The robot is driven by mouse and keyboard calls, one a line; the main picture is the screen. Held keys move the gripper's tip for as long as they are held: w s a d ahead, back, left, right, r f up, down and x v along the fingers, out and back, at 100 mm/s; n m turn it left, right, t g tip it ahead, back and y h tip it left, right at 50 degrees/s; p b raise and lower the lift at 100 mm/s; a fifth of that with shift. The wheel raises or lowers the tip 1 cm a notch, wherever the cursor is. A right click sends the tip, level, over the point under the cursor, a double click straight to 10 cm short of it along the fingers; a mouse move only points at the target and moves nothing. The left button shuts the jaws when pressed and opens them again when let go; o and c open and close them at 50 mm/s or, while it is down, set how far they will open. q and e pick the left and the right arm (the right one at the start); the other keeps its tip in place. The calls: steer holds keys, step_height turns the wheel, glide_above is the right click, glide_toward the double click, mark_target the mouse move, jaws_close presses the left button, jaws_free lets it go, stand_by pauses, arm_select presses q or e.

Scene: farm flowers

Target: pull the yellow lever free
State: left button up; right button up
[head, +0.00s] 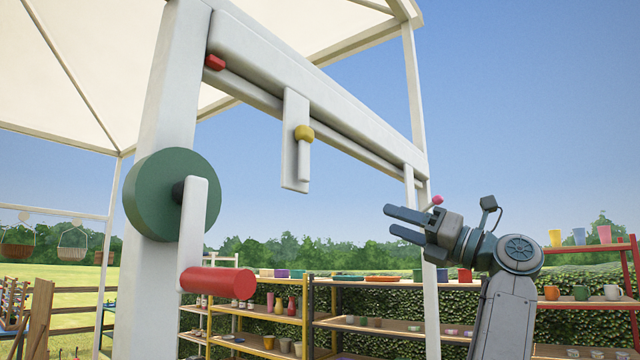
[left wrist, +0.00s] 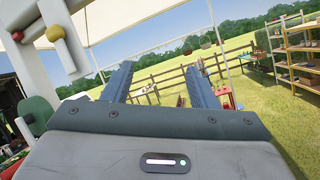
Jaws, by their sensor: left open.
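The yellow lever is a white bar with a yellow knob (head: 304,132). It hangs in front of a white plate (head: 292,173) under the long white beam (head: 300,88). The knob shows at the upper left of the left wrist view (left wrist: 55,33). My left gripper (head: 392,221) is open and empty. It is below and to the right of the lever, apart from it, with its fingers pointing left in the head view. In the left wrist view, its open fingers (left wrist: 158,70) point toward the field, with the lever off to the left. My right gripper is not in view.
A green wheel (head: 150,195) with a red crank handle (head: 217,283) sits on the white post at left. Shelves with pots (head: 375,325) stand behind. Open air lies between gripper and lever.

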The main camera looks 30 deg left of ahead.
mark_target(310, 132)
arm_select(q)
steer(key=s+d+r+n+t+h, duration=0.1)
steer(key=s+d+r+n+h, duration=0.1)
steer(key=s+r, duration=0.6)
steer(key=s+d+r+n+h, duration=0.15)
steer(key=s+r, duration=0.35)
steer(key=s, duration=0.5)
steer(key=shift+n+t+h, duration=0.3)
steer(key=shift+n+h, duration=0.15)
steer(key=shift+h, duration=0.1)
steer(key=a+p, duration=0.3)
steer(key=p, duration=0.1)
steer(key=a+p, duration=0.4)
steer(key=p, duration=0.1)
steer(key=a+p, duration=0.3)
steer(key=p, duration=0.1)
steer(key=shift+w+a+r, duration=0.2)
steer(key=shift+w+r, duration=0.05)
steer(key=shift+w, duration=0.1)
steer(key=shift+a+f, duration=0.1)
steer(key=shift+a, duration=0.2)
steer(key=shift+d, duration=0.1)
steer(key=shift+c, duration=0.6)
jaws_close()
